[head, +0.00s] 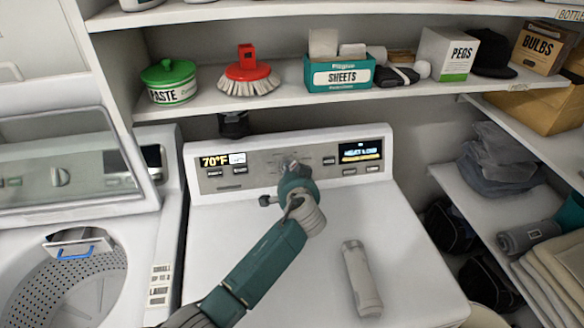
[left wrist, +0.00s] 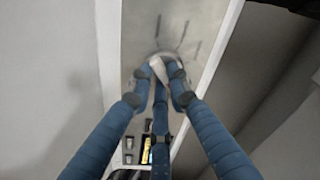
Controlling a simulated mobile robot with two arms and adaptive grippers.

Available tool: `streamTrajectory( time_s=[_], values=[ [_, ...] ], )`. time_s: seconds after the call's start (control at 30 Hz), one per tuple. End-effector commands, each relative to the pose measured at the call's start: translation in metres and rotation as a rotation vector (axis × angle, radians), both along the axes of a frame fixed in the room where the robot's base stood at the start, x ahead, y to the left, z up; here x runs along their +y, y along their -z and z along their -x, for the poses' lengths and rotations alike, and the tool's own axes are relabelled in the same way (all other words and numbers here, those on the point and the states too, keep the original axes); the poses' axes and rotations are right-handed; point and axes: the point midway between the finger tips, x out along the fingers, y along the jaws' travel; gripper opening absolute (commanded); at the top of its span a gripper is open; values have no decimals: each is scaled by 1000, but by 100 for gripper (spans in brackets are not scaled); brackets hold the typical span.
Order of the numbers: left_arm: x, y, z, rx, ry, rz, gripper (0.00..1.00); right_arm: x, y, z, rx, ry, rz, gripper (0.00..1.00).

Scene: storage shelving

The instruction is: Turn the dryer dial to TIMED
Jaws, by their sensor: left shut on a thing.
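The white dryer (head: 228,225) stands in the middle of the head view, with a grey control panel (head: 225,178) along its back. My left gripper (head: 288,165) is at the middle of that panel and hides most of the dial. In the left wrist view, its blue fingers (left wrist: 158,75) are closed around the pale dial (left wrist: 159,66), touching it at the panel. Marks on the panel around the dial are too blurred to read, so I cannot tell which setting it points to. My right gripper is in neither view.
A pale cylindrical thing (head: 362,278) lies on the dryer's top, right of my left arm. An open washer (head: 80,275) stands to the left. A shelf (head: 215,103) with several goods runs above the panel. Shelving with cloths (head: 495,155) is at the right.

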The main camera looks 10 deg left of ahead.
Motion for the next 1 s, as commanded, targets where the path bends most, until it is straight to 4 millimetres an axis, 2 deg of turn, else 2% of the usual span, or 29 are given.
streamTrajectory(
  time_s=[0.03, 0.5, 1.0],
  values=[
    [0, -3, 1, 18, 20, -39, 0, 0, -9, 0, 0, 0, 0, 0],
    [3, -4, 1, 174, 210, -411, 0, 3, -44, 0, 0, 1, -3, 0],
    [5, -3, 1, 325, 392, -773, 0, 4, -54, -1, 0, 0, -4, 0]
  ],
)
